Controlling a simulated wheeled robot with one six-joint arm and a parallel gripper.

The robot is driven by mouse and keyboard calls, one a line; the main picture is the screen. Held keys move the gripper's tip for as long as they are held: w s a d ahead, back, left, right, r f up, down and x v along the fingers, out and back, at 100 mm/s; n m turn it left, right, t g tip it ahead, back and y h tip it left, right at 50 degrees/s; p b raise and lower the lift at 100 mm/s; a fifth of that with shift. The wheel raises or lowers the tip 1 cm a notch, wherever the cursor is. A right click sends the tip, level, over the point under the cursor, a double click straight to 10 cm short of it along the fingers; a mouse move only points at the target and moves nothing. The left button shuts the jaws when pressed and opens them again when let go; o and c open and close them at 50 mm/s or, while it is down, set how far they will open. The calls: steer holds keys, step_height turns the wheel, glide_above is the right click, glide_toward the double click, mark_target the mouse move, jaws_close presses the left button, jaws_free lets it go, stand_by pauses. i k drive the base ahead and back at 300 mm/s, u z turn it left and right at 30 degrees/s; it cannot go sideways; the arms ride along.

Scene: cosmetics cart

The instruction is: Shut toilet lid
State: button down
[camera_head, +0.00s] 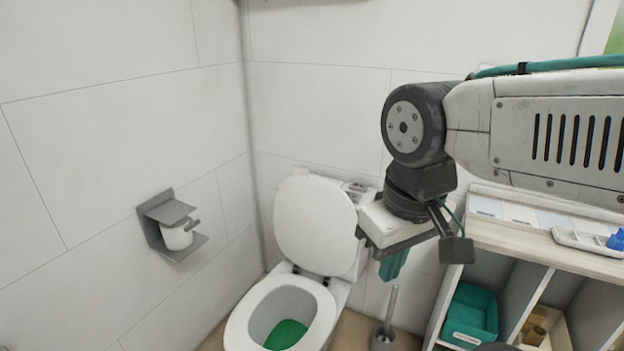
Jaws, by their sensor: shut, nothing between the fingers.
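The white toilet lid (314,228) stands raised, leaning back toward the cistern and wall behind it. The white toilet seat (244,318) is down around the open bowl, and a green patch (287,334) shows inside. My gripper (391,268) hangs to the right of the lid, pointing down, with its teal fingers shut and empty. In the picture it appears apart from the lid, and its housing covers part of the cistern's right side. The exact depth between gripper and lid is hard to tell.
A paper holder with a roll (178,236) is on the left wall. A toilet brush (384,335) stands on the floor right of the toilet. A shelf unit (500,234) with a teal bin (471,312) fills the right side. Open air lies above the bowl.

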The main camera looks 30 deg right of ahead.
mark_target(315, 221)
steer(key=u, duration=0.15)
steer(key=k, duration=0.3)
steer(key=z, duration=0.7)
steer(key=i, duration=1.3)
steer(key=u, duration=0.25)
